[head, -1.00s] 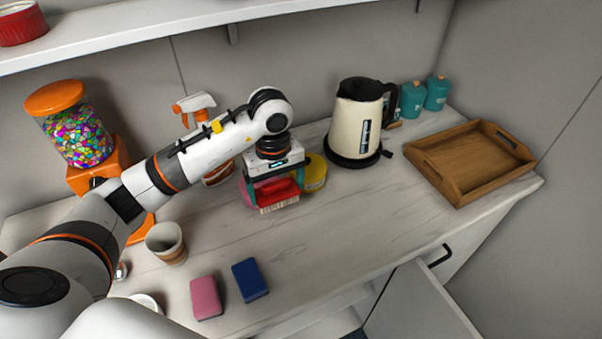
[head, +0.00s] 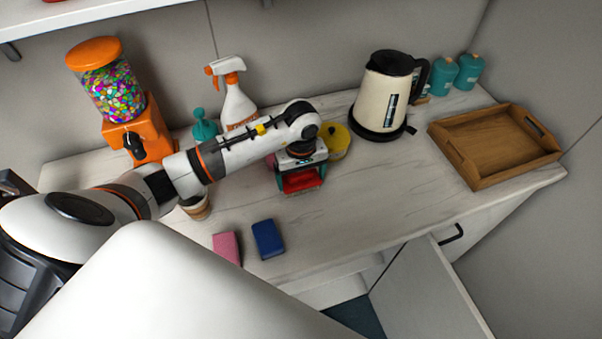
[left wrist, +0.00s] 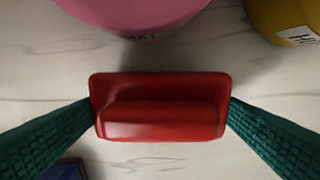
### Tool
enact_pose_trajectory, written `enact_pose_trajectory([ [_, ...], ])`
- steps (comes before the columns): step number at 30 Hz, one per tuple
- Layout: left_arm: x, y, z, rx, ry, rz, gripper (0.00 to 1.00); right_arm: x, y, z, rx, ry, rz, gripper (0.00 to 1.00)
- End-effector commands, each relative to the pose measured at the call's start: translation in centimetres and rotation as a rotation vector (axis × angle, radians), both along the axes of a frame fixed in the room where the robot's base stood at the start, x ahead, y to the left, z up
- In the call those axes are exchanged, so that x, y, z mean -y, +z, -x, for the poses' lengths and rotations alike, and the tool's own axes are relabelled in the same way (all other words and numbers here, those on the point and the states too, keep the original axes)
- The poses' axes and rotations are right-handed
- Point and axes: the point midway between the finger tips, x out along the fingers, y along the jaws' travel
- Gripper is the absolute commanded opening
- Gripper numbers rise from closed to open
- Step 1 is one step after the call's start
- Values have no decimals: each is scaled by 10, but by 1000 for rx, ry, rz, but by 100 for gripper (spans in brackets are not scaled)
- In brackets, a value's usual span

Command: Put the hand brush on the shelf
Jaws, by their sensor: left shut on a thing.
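The red hand brush (head: 302,181) is just above or on the counter, below my left gripper (head: 301,178). In the left wrist view the red brush (left wrist: 160,108) lies between the two green fingers, which touch its two ends. My left gripper (left wrist: 160,115) is shut on it. In the head view its bristles point down, and I cannot tell whether they touch the counter. The white shelf (head: 90,18) shows at the top left, on the wall above the counter. My right gripper is not in view.
Behind the brush stand a yellow tin (head: 337,141) and a pink container (left wrist: 130,12). The cream kettle (head: 387,92) and wooden tray (head: 493,145) stand to the right. A spray bottle (head: 236,103), candy dispenser (head: 140,130) and cup (head: 196,206) stand left. Pink (head: 227,247) and blue (head: 268,239) sponges lie in front.

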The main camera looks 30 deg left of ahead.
Motion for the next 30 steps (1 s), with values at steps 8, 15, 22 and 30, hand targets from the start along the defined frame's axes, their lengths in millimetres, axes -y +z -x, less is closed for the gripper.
enact_pose_trajectory([
  [8,0,-3,0,-1,-1,0,97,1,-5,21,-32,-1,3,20],
  [15,0,-2,0,-1,0,0,100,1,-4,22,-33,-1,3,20],
  [22,-1,19,-2,6,-1,-2,100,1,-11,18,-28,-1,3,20],
  [30,0,78,-1,6,-1,-1,100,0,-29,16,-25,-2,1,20],
])
